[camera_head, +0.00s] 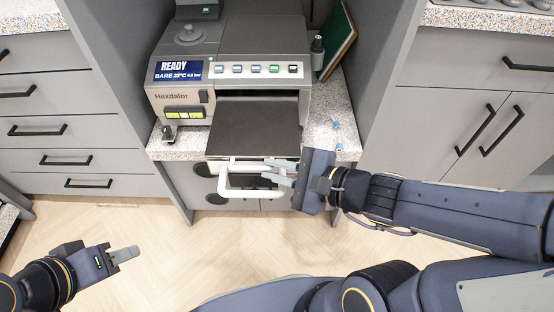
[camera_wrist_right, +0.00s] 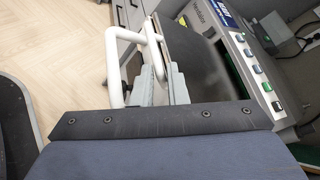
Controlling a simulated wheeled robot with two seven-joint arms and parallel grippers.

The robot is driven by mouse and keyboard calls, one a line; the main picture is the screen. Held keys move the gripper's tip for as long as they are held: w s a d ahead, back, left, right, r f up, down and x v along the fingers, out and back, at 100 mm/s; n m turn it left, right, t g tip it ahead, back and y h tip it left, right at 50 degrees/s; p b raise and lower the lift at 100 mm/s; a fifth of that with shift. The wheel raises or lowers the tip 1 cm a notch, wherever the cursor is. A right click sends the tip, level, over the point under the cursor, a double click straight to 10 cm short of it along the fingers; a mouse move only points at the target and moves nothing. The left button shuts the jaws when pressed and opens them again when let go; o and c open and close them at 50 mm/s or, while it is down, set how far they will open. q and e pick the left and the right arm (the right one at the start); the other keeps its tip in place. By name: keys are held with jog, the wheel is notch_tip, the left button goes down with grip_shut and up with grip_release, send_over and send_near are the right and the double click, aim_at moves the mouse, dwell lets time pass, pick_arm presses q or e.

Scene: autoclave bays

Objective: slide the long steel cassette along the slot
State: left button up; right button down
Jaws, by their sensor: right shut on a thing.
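The long steel cassette (camera_head: 253,128) is a flat dark-grey slab, also in the right wrist view (camera_wrist_right: 190,50). Its rear end is in the slot of the autoclave (camera_head: 230,70) and its front sticks out toward me. White looped handles (camera_head: 236,188) are at its front; they also show in the right wrist view (camera_wrist_right: 114,65). My right gripper (camera_head: 278,173) is at the handles' right side, shut on a handle; its fingers also show in the right wrist view (camera_wrist_right: 165,88). My left gripper (camera_head: 125,254) is low at the left, away from the cassette; its finger gap is not clear.
The autoclave's display reads READY. It stands on a speckled counter (camera_head: 183,145) between grey side panels. A green book-like panel (camera_head: 338,42) leans at the right. Small blue-tipped items (camera_head: 337,135) lie on the counter's right. Floor in front is clear.

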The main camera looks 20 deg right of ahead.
jog(key=shift+s+a+f+b, duration=0.1)
jog(key=shift+s+a+b, duration=0.1)
jog(key=shift+s+b, duration=0.5)
jog(key=shift+s+a+f+b, duration=0.1)
jog(key=shift+s+a+b, duration=0.1)
jog(key=shift+s+b, duration=0.45)
jog(key=s+a+b, duration=0.2)
jog(key=s+b, duration=0.1)
jog(key=s, duration=0.4)
jog(key=shift+s+r+b, duration=0.15)
jog(key=shift+s+b, duration=0.05)
jog(key=shift+b, duration=0.1)
jog(key=c, duration=1.4)
grip_release()
jog(key=shift+s, duration=0.1)
jog(key=shift+o, duration=0.2)
jog(key=shift+r, duration=0.1)
